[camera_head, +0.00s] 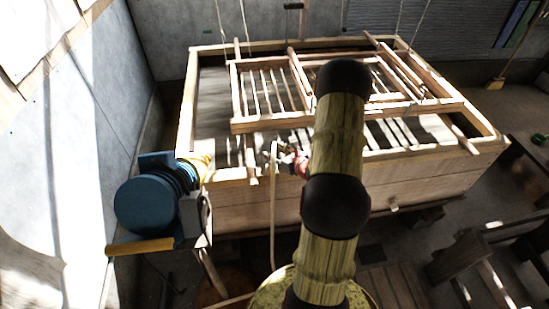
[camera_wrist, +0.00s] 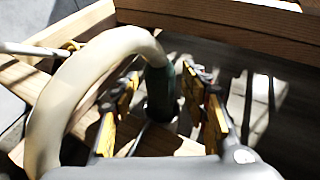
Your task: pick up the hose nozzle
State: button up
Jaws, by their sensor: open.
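In the wrist view the hose nozzle (camera_wrist: 162,95) is a dark green sleeve on the end of a thick cream hose (camera_wrist: 75,85), which arches in from the left. My gripper (camera_wrist: 168,78) is open, with one yellow-padded finger on each side of the nozzle. Gaps show between the fingers and the nozzle, so it is not clamped. The nozzle's lower end is hard to make out. In the head view the pale hose (camera_head: 273,200) rises along the front of the wooden vat and bends at its rim. My arm hides most of the gripper there.
The large wooden vat (camera_head: 245,205) holds a hanging wooden frame (camera_head: 250,126) on cords. A blue motor-like machine (camera_head: 148,203) stands at its left front corner. A broom (camera_head: 497,82) leans at the back right. Dark timber benches (camera_head: 470,252) stand at the right.

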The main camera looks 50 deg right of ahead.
jog(key=c, duration=1.1)
jog(key=shift+r, duration=0.1)
grip_shut()
